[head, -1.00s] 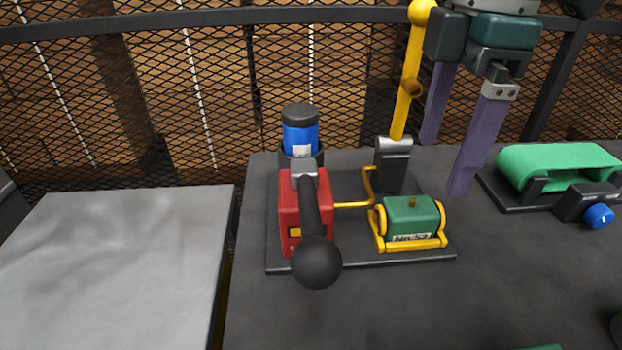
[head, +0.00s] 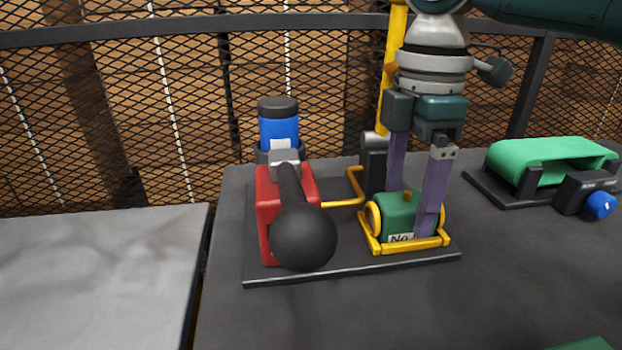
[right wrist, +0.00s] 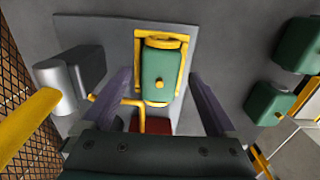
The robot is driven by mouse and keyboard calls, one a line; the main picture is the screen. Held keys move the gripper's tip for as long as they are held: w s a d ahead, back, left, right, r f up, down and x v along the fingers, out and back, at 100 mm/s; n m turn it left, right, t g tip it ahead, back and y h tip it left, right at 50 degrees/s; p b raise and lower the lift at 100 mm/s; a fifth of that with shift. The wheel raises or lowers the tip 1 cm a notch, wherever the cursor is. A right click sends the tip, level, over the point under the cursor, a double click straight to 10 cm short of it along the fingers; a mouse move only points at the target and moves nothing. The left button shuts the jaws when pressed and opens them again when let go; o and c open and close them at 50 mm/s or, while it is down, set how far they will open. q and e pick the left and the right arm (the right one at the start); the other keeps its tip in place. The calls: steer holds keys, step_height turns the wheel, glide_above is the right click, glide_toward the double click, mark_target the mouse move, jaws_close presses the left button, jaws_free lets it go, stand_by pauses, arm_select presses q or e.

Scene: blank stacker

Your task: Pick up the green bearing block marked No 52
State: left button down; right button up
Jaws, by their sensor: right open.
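The green bearing block (head: 396,208) sits in a yellow cradle (head: 405,248) on the dark base plate of the press. Its white label shows "No"; the right finger hides the rest. My right gripper (head: 411,212) is open above it, pointing down, one finger behind the block and one in front at its right side. In the right wrist view the block (right wrist: 158,68) lies between and beyond the open fingers (right wrist: 161,80). I cannot tell whether either finger touches it. My left gripper is not in view.
A red press (head: 270,215) with a black ball-ended lever (head: 303,237) and blue cylinder stands left of the block. A yellow post (head: 388,80) rises behind. A green belt machine (head: 550,165) is at right. More green blocks (right wrist: 298,45) show in the right wrist view.

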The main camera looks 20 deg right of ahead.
steer(key=shift+f, duration=0.45)
steer(key=shift+c, duration=0.3)
jaws_close()
steer(key=shift+r, duration=0.1)
stand_by(0.3)
